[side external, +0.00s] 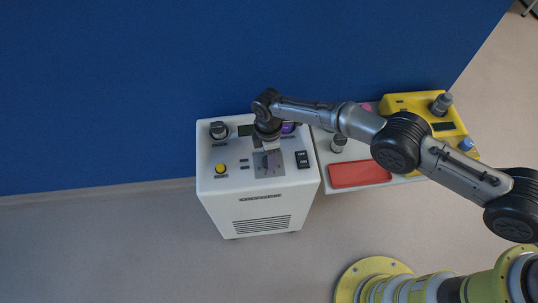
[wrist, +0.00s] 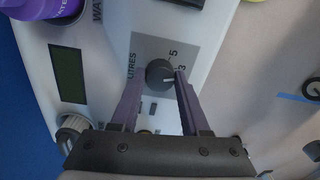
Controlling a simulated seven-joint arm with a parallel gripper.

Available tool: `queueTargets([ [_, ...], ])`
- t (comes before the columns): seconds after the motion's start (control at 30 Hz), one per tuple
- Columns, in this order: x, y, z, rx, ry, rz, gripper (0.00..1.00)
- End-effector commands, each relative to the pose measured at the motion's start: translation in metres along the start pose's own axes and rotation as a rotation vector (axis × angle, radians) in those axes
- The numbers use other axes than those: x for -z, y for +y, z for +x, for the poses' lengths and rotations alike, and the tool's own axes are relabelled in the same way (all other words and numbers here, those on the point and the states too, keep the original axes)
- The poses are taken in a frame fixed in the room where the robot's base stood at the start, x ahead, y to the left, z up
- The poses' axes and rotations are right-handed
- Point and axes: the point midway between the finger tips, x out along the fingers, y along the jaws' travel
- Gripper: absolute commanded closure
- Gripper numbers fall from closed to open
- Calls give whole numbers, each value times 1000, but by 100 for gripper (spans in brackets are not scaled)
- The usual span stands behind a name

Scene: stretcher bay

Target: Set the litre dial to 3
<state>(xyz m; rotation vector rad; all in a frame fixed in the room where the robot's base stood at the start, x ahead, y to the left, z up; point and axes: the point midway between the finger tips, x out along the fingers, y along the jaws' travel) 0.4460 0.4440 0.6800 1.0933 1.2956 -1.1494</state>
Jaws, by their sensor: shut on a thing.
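The litre dial (wrist: 160,73) is a small dark round knob on a grey plate marked LITRES, with a 5 and a 3 printed beside it in the wrist view. A light mark on the knob points toward the lower right, near the 3; its exact setting is hard to tell. My gripper (wrist: 160,76) has its purple fingers on either side of the knob and is shut on it. In the side view my gripper (side external: 269,146) is over the grey plate (side external: 268,166) on the white machine (side external: 262,185), hiding the dial.
A purple container (side external: 289,127) stands close behind my gripper. To the right, a red tray (side external: 360,174) and a yellow device (side external: 425,105) sit beneath my arm.

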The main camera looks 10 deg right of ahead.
Motion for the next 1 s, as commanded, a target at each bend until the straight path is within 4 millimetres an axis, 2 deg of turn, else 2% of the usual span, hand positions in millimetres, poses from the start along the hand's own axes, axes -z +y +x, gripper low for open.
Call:
queueTargets([
  [0.23, 0, 0, -1, -1, -2, -62, 100],
  [0.7, 1, 0, -1, 0, -3, -72, 100],
  [0.73, 1, 0, -1, 0, -3, -72, 49],
  [0.87, 0, 0, -1, -1, -3, -71, 26],
  [1.0, 0, 0, 0, 0, -3, -71, 24],
])
